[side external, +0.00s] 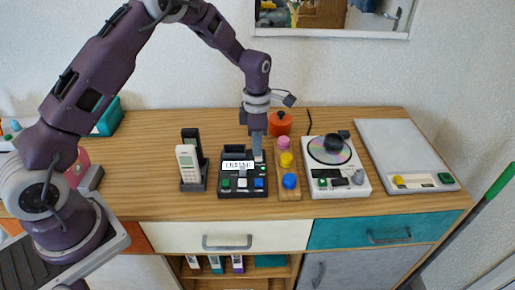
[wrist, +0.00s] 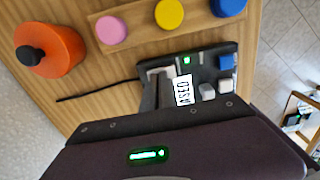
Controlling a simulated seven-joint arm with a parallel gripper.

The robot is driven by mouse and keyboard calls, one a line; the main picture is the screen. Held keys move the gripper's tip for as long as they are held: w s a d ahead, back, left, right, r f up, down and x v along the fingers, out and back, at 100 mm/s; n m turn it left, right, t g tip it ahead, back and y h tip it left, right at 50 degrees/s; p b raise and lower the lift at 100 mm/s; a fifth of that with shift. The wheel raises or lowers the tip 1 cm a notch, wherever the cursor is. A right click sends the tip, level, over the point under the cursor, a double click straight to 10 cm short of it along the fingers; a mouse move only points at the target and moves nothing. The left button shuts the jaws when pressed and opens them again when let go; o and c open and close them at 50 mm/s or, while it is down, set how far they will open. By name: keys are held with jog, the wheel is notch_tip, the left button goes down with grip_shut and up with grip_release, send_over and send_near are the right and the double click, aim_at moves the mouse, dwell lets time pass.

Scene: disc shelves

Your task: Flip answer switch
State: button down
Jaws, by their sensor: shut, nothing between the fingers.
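The black answering machine (side external: 229,165) stands on the wooden cabinet top with a white label (side external: 238,165) across its middle. Green, white and blue buttons line its front edge. My gripper (side external: 258,154) is shut and empty, pointing down at the machine's back right corner. Its tip is at or just above a small pale part there; contact cannot be told. In the wrist view the machine (wrist: 166,72) is partly hidden by my dark gripper body. A small lit green light (wrist: 186,60), a blue button (wrist: 227,62) and the label (wrist: 183,91) show. The switch itself is not clearly distinguishable.
A cordless phone (side external: 188,164) stands left of the machine. A wooden strip with pink, yellow and blue knobs (side external: 289,181) is close on its right, with an orange pot (side external: 280,124) behind. A disc player (side external: 351,186) and a pale flat panel (side external: 391,140) stand farther right.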

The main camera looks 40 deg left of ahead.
notch_tip(320, 180, up, 14)
dwell(0.6)
jog(key=shift+s+d+r, duration=0.1)
jog(key=shift+s+d, duration=0.25)
jog(key=shift+d, duration=0.3)
notch_tip(320, 180, down, 14)
jog(key=shift+f, duration=0.1)
dwell(0.3)
